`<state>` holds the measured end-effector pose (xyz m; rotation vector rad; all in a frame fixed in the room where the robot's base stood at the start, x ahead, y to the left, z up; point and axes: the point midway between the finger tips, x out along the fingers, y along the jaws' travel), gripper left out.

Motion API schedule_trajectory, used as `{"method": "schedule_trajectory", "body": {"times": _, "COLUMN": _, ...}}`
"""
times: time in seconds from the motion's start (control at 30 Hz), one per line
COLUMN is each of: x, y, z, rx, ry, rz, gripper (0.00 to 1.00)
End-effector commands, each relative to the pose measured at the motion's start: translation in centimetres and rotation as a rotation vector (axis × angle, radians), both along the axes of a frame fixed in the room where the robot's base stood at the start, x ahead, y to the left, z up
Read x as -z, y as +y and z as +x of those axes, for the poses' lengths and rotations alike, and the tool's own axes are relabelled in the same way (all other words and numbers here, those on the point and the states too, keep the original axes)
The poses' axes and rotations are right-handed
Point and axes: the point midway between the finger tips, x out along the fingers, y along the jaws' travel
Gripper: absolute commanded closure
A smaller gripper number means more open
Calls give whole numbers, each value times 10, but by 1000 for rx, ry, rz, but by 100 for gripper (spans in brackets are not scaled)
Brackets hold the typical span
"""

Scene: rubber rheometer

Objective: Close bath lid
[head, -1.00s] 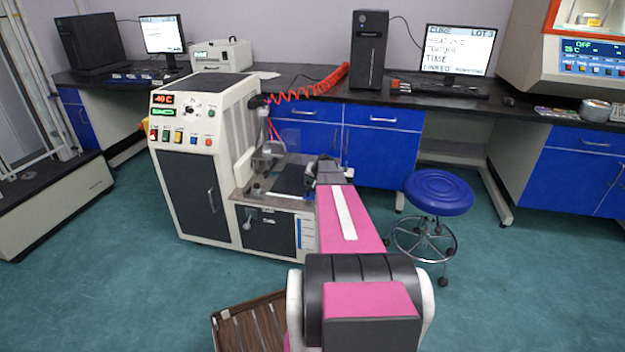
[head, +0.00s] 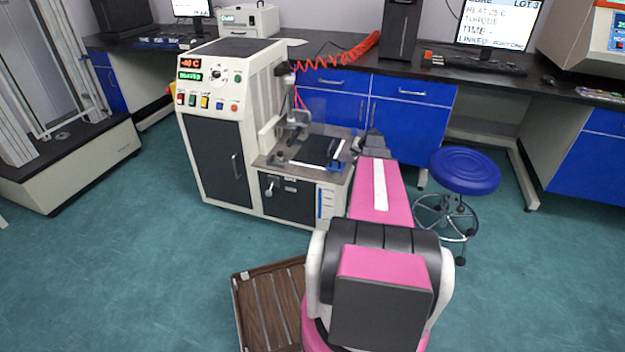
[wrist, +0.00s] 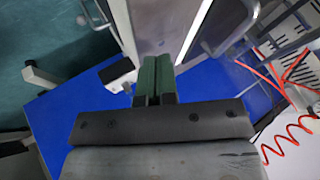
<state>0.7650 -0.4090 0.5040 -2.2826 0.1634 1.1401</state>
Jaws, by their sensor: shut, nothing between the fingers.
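The cold bath machine (head: 222,125) stands left of centre in the head view, its red display reading about -40 C. A dark flat panel (head: 316,150), which looks like the bath lid, lies on its low metal deck beside a pale strip and a small blue part (head: 335,167). I cannot tell whether it is fully shut. My gripper (head: 366,142) is just right of the deck, partly hidden by my pink arm. In the wrist view my gripper's green fingers (wrist: 155,78) are together and empty, near a grey metal surface (wrist: 160,25). Contact is unclear.
A blue stool (head: 464,171) stands right of my arm. Blue cabinets (head: 408,115) and a bench are behind the machine. A red coiled hose (head: 345,57) hangs behind it. A brown slatted crate (head: 268,305) lies on the floor in front. Floor at left is clear.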

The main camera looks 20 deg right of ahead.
Motion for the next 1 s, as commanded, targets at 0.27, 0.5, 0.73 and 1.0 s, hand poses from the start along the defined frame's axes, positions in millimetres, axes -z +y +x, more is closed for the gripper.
{"method": "schedule_trajectory", "body": {"times": 0.27, "x": 0, "y": -39, "z": -31, "rx": 2, "ry": 0, "rz": 0, "gripper": 100}}
{"method": "schedule_trajectory", "body": {"times": 0.5, "x": 5, "y": -71, "z": -55, "rx": 2, "ry": 0, "rz": 0, "gripper": 100}}
{"method": "schedule_trajectory", "body": {"times": 0.73, "x": -12, "y": -86, "z": -82, "rx": 1, "ry": -2, "rz": -1, "gripper": 100}}
{"method": "schedule_trajectory", "body": {"times": 1.0, "x": -48, "y": -92, "z": -111, "rx": 0, "ry": -1, "rz": -1, "gripper": 100}}
